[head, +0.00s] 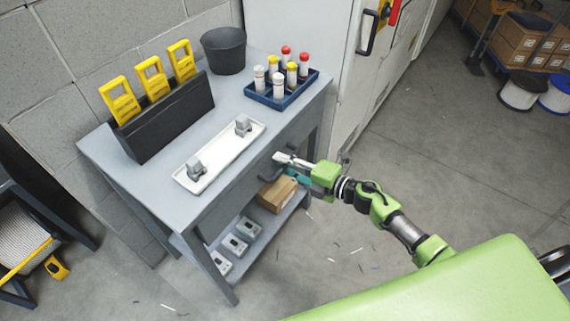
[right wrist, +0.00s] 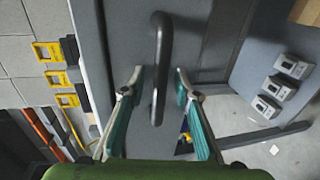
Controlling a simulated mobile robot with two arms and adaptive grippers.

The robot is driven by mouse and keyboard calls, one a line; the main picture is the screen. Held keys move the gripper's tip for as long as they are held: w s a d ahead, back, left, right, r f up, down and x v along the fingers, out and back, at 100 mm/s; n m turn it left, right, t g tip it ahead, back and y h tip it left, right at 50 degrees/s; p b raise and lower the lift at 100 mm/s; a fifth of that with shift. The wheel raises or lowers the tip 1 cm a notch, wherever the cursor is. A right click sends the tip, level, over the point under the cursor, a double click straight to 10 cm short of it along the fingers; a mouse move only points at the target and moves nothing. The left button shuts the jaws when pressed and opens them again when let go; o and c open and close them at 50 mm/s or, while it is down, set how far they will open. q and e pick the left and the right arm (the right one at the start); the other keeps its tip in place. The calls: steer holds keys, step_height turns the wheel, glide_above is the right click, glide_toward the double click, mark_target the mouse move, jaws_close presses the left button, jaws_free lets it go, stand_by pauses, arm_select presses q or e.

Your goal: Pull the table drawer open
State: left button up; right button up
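The grey table (head: 100,150) stands against the block wall, and its drawer front (right wrist: 125,35) appears flush with the table. A black bar handle (right wrist: 160,50) runs across the drawer front in the right wrist view. My right gripper (head: 284,167) is at the table's front side. In the right wrist view, the right gripper's fingers (right wrist: 158,82) are spread, one on each side of the handle, with visible gaps between. The gripper partly hides the handle in the head view. My left gripper is not in view.
On the tabletop are a white tray (head: 222,158) with two grey parts, a black holder (head: 170,120) with yellow tools, a blue rack (head: 262,98) of bottles and a dark bucket (head: 223,52). A cardboard box (head: 277,194) sits on the lower shelf. Floor at right is mostly clear.

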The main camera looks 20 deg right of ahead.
jaws_close()
steer(key=f+v, duration=0.2)
steer(key=v, duration=0.9)
steer(key=f+v, duration=0.2)
steer(key=v, duration=0.9)
steer(key=shift+s+d+f, duration=0.3)
steer(key=shift+s+f, duration=0.05)
steer(key=shift+s, duration=0.05)
jaws_free()
steer(key=v, duration=1.2)
